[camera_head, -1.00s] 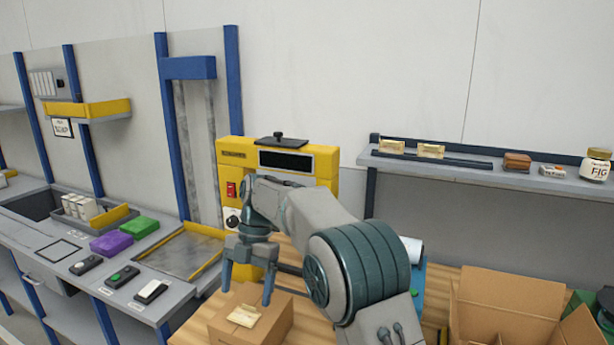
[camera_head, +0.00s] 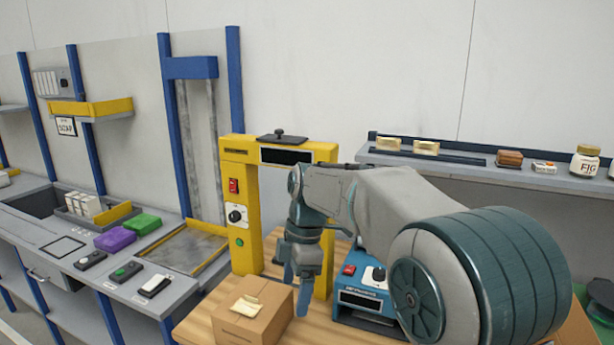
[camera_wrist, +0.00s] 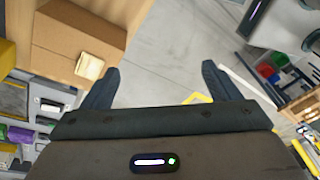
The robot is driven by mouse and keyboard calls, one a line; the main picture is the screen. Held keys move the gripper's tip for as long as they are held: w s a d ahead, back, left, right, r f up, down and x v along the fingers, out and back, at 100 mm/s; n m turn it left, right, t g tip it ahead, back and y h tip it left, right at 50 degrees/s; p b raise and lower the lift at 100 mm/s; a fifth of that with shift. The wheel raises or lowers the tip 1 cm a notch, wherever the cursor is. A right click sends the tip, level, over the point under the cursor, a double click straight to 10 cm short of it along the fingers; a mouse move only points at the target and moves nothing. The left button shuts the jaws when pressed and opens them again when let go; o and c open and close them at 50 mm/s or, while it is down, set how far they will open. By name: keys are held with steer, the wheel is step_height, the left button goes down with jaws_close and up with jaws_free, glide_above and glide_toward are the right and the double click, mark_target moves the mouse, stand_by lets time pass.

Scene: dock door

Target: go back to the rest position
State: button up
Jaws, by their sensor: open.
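My gripper (camera_head: 296,284) hangs from my arm in front of the yellow machine, just right of a closed cardboard box on the wooden table. In the wrist view my gripper (camera_wrist: 160,88) has its two fingers wide apart with nothing between them; grey floor shows beyond. The cardboard box (camera_head: 262,322) has a pale tan packet (camera_head: 246,306) on its top. The box also shows at the upper left of the wrist view (camera_wrist: 75,42), beside the left finger. My arm hides part of the table and the right side of the scene.
A yellow machine frame (camera_head: 241,210) and a blue device (camera_head: 365,285) with a red switch stand close to my arm. A grey bench (camera_head: 60,225) with green and purple blocks is at left. A wall shelf (camera_head: 480,172) with small goods is at right.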

steer(key=s+d+f+m+t+h, duration=0.1)
steer(key=s+d+f+m+t, duration=0.1)
steer(key=s+d+m, duration=0.6)
steer(key=s+d+f+m+t, duration=0.2)
steer(key=s+d+m+t, duration=0.1)
steer(key=s+d+m, duration=0.6)
steer(key=s+m, duration=0.2)
steer(key=m, duration=0.2)
steer(key=shift+s+f+h, duration=0.2)
steer(key=shift+f+h, duration=0.05)
steer(key=shift+h, duration=0.15)
